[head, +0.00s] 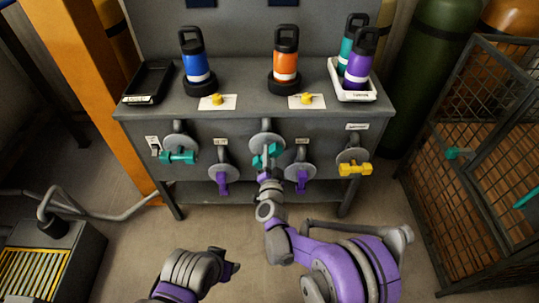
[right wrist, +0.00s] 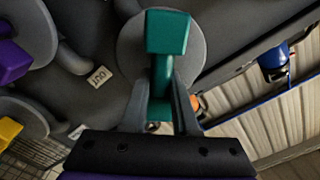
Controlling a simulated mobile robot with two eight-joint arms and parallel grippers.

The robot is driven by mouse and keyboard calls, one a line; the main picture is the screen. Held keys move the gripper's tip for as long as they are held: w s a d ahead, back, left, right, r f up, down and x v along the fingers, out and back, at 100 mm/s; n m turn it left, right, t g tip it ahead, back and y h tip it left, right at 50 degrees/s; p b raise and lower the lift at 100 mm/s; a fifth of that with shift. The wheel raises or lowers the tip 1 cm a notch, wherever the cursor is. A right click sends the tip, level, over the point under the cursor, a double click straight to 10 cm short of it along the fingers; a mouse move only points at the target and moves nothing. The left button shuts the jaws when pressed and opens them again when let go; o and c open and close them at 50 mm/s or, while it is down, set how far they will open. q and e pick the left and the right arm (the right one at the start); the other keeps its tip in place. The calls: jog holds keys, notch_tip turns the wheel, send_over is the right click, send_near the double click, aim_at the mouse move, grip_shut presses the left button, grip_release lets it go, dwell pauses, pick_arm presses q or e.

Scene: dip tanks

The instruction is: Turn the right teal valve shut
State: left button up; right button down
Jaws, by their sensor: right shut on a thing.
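The right teal valve (head: 271,150) is the middle one on the front of the grey bench, with a round grey plate behind its handle. My right gripper (head: 264,172) reaches up to it from below and hides part of the handle. In the right wrist view the teal handle (right wrist: 168,33) lies between the two fingers of my right gripper (right wrist: 160,97), which are shut on it. The left teal valve (head: 178,158) has its handle roughly level. My left gripper (head: 236,264) is low in the picture, away from the bench; its jaw opening is unclear.
Purple valves (head: 222,182) and (head: 302,180) flank the middle valve lower down, and a yellow valve (head: 355,169) is at the right. Blue (head: 194,60) and orange bottles (head: 286,62) stand on top, beside a white tray (head: 351,95). A mesh cage (head: 470,150) stands right.

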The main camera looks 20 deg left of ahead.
jog(key=m, duration=0.3)
jog(key=m+b, duration=0.1)
jog(key=shift+w+d+f+m, duration=0.1)
jog(key=shift+d+f+m, duration=0.1)
jog(key=shift+f+m, duration=0.1)
jog(key=m, duration=0.3)
jog(key=m+b, duration=0.1)
jog(key=shift+f+m, duration=0.25)
jog(key=shift+m, duration=0.05)
jog(key=c, duration=0.7)
grip_release()
jog(key=p+v, duration=0.1)
jog(key=v, duration=1)
